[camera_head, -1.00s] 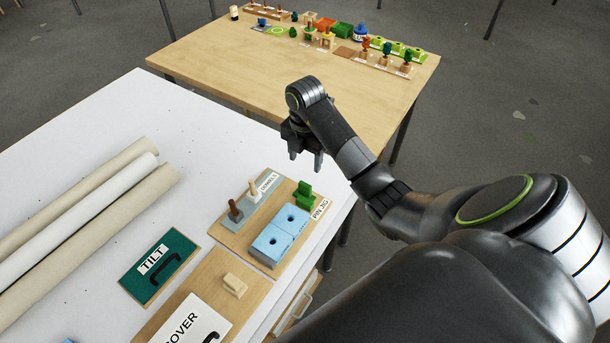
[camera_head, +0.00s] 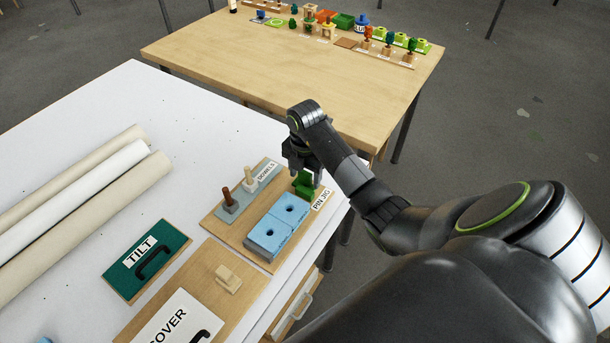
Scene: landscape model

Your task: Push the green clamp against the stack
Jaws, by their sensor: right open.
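The green clamp (camera_head: 303,186) stands on the wooden pin jig board (camera_head: 232,236), at the far end of the blue stack. The stack (camera_head: 277,228) is made of light blue blocks with two dark holes on top. My right gripper (camera_head: 302,176) is open, pointing down, with its fingers right at the clamp and partly hiding it. I cannot tell whether the fingers touch it. Whether a gap is left between clamp and stack is hard to see. My left gripper is not in view.
A dowel holder (camera_head: 238,205) with a brown and a pale dowel stands left of the stack. A green TILT panel (camera_head: 146,261), a COVER plate (camera_head: 176,322) and long rolls (camera_head: 80,190) lie on the white table. A second wooden table (camera_head: 290,60) holds small models.

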